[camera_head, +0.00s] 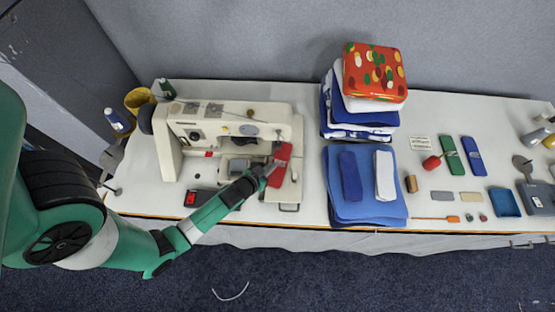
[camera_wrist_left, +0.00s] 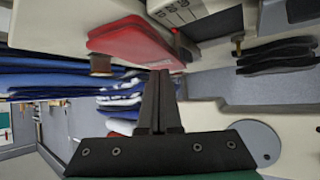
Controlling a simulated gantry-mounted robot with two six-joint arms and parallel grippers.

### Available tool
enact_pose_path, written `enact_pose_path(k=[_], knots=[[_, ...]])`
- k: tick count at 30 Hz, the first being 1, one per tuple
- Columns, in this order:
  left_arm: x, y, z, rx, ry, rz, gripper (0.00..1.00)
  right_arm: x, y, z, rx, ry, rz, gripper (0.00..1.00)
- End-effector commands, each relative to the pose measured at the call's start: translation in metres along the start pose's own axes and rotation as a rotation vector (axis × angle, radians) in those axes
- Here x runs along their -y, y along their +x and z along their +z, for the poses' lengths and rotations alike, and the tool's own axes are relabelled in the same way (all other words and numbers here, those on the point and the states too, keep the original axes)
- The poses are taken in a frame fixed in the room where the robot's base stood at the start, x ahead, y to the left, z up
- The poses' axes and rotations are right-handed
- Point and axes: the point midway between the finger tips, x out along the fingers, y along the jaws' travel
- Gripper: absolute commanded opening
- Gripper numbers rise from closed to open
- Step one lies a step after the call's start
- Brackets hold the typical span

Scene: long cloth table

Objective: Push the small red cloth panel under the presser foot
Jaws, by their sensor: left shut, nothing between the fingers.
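The small red cloth panel (camera_head: 283,153) lies at the right end of the cream sewing machine (camera_head: 222,117), partly under the machine head's end. It also shows in the left wrist view (camera_wrist_left: 135,42), just beyond the fingertips. My left gripper (camera_head: 266,171) is shut and empty, with its tips at the panel's left edge. In the left wrist view its dark fingers (camera_wrist_left: 160,78) are together and reach to the panel's near edge; I cannot tell whether they touch it. The presser foot is hidden or too small to make out. My right gripper is not in view.
A blue cloth stack (camera_head: 340,209) lies right of the machine. Behind it stands a folded pile topped by a red patterned cloth (camera_head: 374,72). Small tools fill the table's right side.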

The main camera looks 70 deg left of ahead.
Motion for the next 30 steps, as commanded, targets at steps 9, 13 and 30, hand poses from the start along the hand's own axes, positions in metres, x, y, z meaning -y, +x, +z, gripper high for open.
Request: enact_pose_path(k=[9, 13, 30], knots=[[0.0, 0.041, -0.015, 0.004, 0.001, 0.0, 0.0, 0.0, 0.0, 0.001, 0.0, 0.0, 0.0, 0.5], [0.0, 0.045, -0.009, 0.0, 0.0, 0.001, 0.0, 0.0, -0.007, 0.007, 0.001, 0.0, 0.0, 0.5], [0.0, 0.029, 0.005, 0.013, 0.001, -0.001, 0.0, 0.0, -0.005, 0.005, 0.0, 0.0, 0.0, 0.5]])
